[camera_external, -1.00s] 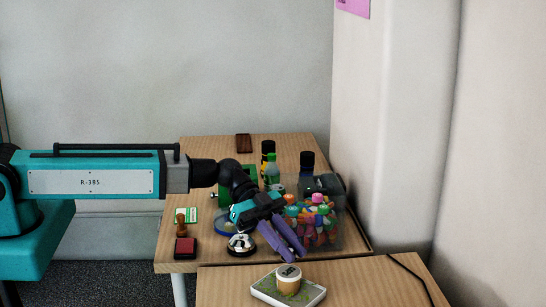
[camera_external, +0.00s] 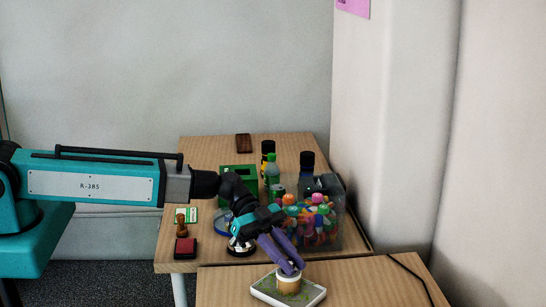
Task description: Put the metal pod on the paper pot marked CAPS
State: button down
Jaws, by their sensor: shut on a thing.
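My gripper (camera_external: 289,268) has purple fingers that point down and to the right. Its fingertips are at the top of the paper pot (camera_external: 288,285), a small tan pot with a pale rim. They are shut on the metal pod, which is too small and too covered by the fingers to make out clearly. I cannot tell whether the pod touches the pot. The pot stands upright on a white tray with a green patterned top (camera_external: 311,295). The CAPS marking cannot be read from here.
Bottles (camera_external: 307,162) and a green box (camera_external: 237,180) stand farther back. The front table is clear right of the tray, apart from a dark cable (camera_external: 412,275).

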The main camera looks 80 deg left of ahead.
jog(key=shift+f, duration=0.15)
jog(key=c, duration=1.6)
grip_release()
jog(key=shift+r, duration=0.25)
jog(key=shift+p+v, duration=0.7)
jog(key=shift+v, duration=5.3)
jog(key=shift+f, duration=0.15)
